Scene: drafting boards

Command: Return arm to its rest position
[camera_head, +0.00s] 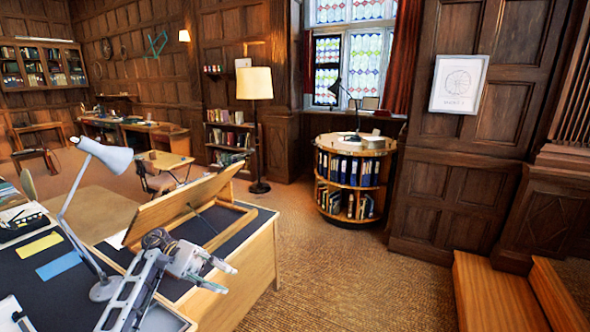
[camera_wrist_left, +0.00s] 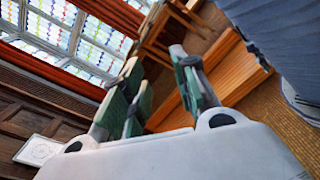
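My left arm (camera_head: 128,295) reaches over the near desk from the bottom of the head view. Its gripper (camera_head: 226,279) is open and empty, beside the right end of the desk. In the left wrist view its two green-padded fingers (camera_wrist_left: 156,58) stand apart with nothing between them. My right gripper is not in view.
The desk (camera_head: 262,250) carries a tilted drafting board (camera_head: 180,205), a white lamp (camera_head: 105,153), and yellow (camera_head: 39,245) and blue (camera_head: 58,266) cards close to my left arm. A round bookcase (camera_head: 323,180) stands beyond. The carpet (camera_head: 340,270) right of the desk is clear, up to wooden steps (camera_head: 490,290).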

